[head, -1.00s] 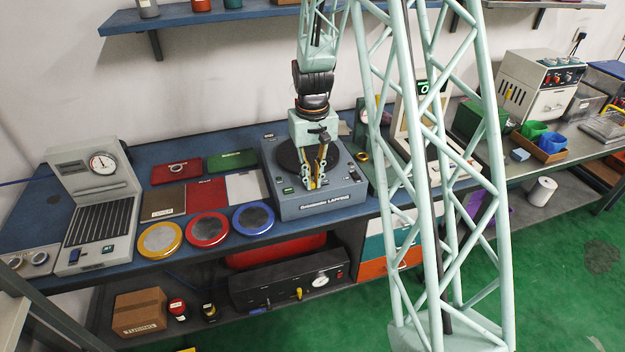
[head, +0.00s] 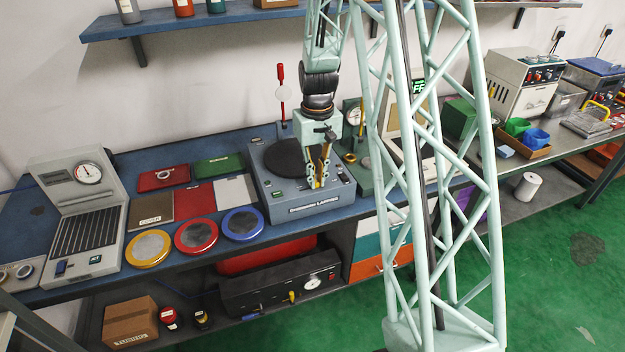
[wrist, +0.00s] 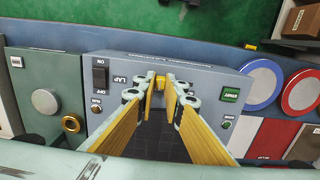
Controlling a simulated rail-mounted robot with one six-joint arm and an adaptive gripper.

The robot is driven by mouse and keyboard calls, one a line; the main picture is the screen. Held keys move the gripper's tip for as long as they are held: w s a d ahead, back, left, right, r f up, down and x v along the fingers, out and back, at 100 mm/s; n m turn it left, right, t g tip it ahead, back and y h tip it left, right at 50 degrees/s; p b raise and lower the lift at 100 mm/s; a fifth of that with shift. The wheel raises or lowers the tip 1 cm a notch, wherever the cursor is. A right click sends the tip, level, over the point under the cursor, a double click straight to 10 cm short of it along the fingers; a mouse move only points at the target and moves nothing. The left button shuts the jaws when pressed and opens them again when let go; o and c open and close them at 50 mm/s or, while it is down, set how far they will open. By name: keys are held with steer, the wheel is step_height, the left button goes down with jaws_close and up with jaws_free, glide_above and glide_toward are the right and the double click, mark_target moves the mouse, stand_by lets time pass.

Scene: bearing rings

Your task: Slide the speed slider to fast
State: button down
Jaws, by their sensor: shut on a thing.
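The lapping machine (head: 270,187) is a grey box with a dark round plate (head: 288,158) on top, standing on the blue bench. My gripper (head: 317,185) reaches down to the top of its front part. In the wrist view, my gripper's yellow-padded fingers (wrist: 158,90) close around a small yellow knob (wrist: 159,81), which appears to be the slider's. The fingers hide most of the slider's track, and I cannot read its marks. A black switch (wrist: 101,74) and a green start button (wrist: 230,95) lie on either side of the fingers.
Yellow, red and blue rings (head: 243,222) lie left of the machine on the bench. A green gauge stand (head: 357,150) is close on its right. A grey press (head: 88,205) stands at the far left. Folders and mats lie between.

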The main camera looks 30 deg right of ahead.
mark_target(317, 181)
steer(key=shift+d, duration=0.1)
steer(key=c, duration=2.7)
jaws_free()
steer(key=shift+d, duration=0.15)
steer(key=shift+r, duration=0.15)
steer(key=shift+r, duration=5.9)
